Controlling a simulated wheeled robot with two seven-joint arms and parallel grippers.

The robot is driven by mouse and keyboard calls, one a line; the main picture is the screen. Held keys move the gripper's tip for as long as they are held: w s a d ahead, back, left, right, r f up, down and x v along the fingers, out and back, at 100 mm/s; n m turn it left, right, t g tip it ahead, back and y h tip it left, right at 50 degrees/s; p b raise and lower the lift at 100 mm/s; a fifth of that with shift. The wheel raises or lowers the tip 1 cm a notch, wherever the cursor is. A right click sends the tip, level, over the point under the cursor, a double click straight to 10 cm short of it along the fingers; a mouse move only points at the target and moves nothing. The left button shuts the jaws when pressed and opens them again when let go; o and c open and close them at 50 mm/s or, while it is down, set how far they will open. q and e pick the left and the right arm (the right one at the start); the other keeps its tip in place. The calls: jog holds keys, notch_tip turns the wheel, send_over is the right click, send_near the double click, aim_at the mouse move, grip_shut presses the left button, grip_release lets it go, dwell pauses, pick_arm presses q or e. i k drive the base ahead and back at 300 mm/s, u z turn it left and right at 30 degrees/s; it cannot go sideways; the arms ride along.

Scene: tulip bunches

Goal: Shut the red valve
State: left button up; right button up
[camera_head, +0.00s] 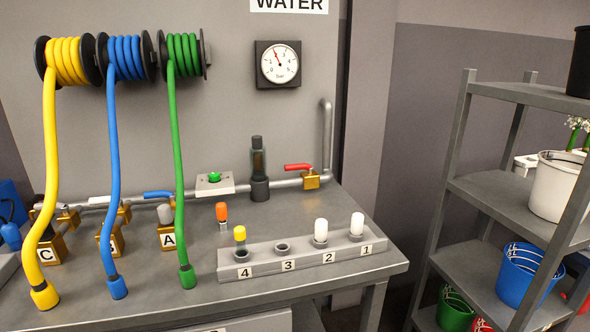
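The red valve (298,167) has a flat red lever on top of a brass body (311,181). It sits on the grey pipe (285,183) at the back right of the bench, just before the pipe bends upward. The lever points left from the body and lies roughly along the pipe. Nothing covers it. Neither of my grippers shows in the head view.
A dark filter bottle (258,170) stands left of the valve. A numbered block (300,257) lies in front, with an orange-capped piece (222,212) behind it. Yellow, blue and green hoses (180,170) hang at left. A shelf rack (500,205) stands at right.

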aim_at(300, 166)
jog(key=z, duration=1.5)
jog(key=i, duration=1.15)
jog(key=u, duration=2.55)
